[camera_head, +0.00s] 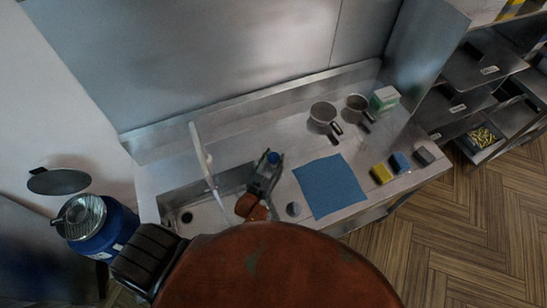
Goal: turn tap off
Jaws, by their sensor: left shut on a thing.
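The tap (202,157) is a tall pale curved piece standing over the sink (177,195) on the steel counter. Whether water runs from it is too small to tell. My left gripper (270,168) is to the right of the tap, at the sink's right end. Its dark fingers are shut on a small blue thing (273,158) at their tips. I cannot tell whether this blue thing is part of the tap. My red arm link hides the counter's front. My right gripper is not in view.
A blue cloth (330,187) lies right of the gripper. Two pans (323,115) and a green-white box (384,98) stand behind it. A yellow sponge (381,174) and a blue one (400,162) lie near the right edge. A blue drum (103,232) stands at left.

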